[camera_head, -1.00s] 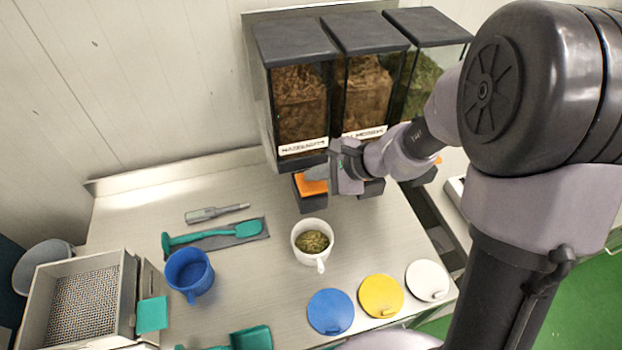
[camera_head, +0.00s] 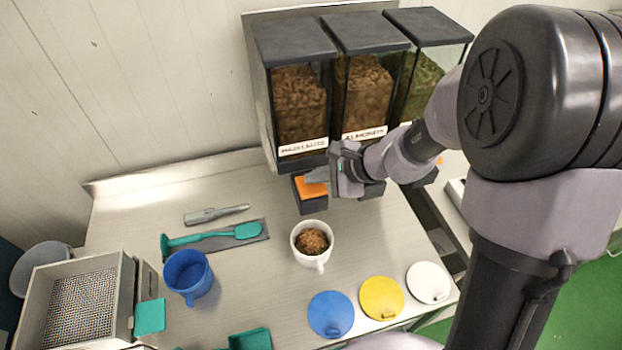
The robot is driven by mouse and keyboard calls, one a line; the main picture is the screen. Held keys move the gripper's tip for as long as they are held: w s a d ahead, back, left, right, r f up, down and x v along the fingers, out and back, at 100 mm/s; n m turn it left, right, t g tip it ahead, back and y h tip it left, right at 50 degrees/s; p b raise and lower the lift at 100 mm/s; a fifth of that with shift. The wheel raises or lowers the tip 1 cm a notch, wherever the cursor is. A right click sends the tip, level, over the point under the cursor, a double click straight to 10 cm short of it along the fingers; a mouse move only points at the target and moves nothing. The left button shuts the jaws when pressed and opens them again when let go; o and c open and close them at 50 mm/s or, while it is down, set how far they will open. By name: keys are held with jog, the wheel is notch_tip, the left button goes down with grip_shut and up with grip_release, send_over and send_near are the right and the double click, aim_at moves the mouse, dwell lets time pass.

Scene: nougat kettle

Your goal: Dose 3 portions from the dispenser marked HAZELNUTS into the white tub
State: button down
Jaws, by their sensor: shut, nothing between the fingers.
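The dispenser marked HAZELNUTS (camera_head: 300,105) is the leftmost of three dark-lidded bins against the wall, with brown contents behind its clear front. Its orange part (camera_head: 312,188) sits on the dark outlet below the label. My gripper (camera_head: 318,176) is shut with nothing held, its fingertips at or just above the orange part; I cannot tell whether they touch it. The white tub (camera_head: 301,260), a handled cup, stands upright on the counter in front of that outlet. Brown pieces (camera_head: 311,241) lie inside it.
The middle dispenser (camera_head: 364,100) has brown contents, the right one (camera_head: 424,85) green. Blue (camera_head: 330,314), yellow (camera_head: 381,297) and white (camera_head: 428,282) lids lie at the front right. A blue cup (camera_head: 188,274), teal tool (camera_head: 205,236) and perforated bin (camera_head: 82,303) are left.

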aim_at(315, 186)
jog(key=shift+r+p, duration=1)
jog(key=shift+r, duration=0.35)
notch_tip(315, 186, up, 5)
jog(key=p, duration=0.3)
jog(key=shift+p, duration=0.3)
dwell(2.1)
